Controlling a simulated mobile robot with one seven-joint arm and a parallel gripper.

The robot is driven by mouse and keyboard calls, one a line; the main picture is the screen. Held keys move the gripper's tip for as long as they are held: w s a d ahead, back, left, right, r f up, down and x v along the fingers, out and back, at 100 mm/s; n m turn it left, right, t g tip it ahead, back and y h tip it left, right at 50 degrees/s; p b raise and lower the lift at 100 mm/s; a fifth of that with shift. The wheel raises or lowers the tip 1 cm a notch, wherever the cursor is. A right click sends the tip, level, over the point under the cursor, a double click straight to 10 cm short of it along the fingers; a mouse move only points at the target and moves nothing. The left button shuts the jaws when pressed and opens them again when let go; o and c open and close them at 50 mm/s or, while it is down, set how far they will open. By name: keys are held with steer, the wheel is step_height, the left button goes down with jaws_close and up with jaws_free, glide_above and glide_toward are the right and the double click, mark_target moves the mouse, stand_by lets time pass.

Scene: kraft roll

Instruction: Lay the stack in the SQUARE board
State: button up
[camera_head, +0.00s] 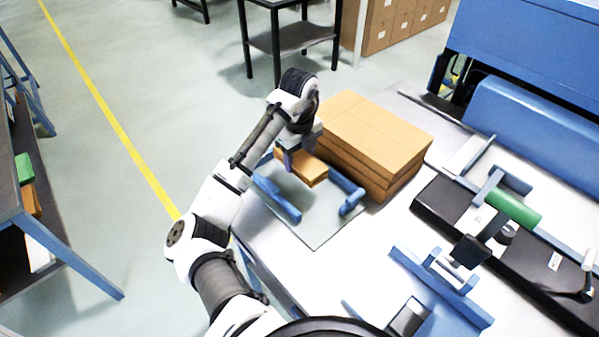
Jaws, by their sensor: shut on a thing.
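My gripper (291,162) points down and is shut on a small brown stack (313,175) of flat cardboard-like pieces. The square board (320,229) is a grey-green plate on the white table, with a blue bar on its left and a blue bar with an upright end on its right. The stack is over the far part of the board, between the two blue bars in the picture. I cannot tell whether it touches the board. My gripper hides the left part of the stack.
A large pile of brown cardboard (376,135) stands close behind and right of the stack. A blue fixture (440,285) stands at the front right. A black rail unit with a green roller (511,206) lies further right. White table (365,255) is bare between board and fixture.

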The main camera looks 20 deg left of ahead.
mark_target(299, 182)
steer(key=shift+f+p, duration=0.3)
steer(key=shift+f, duration=2.85)
steer(key=shift+f, duration=0.2)
steer(key=o, duration=1.1)
steer(key=shift+r, duration=0.15)
step_height(299, 182, up, 12)
steer(key=shift+r+b, duration=0.1)
steer(key=shift+b, duration=0.55)
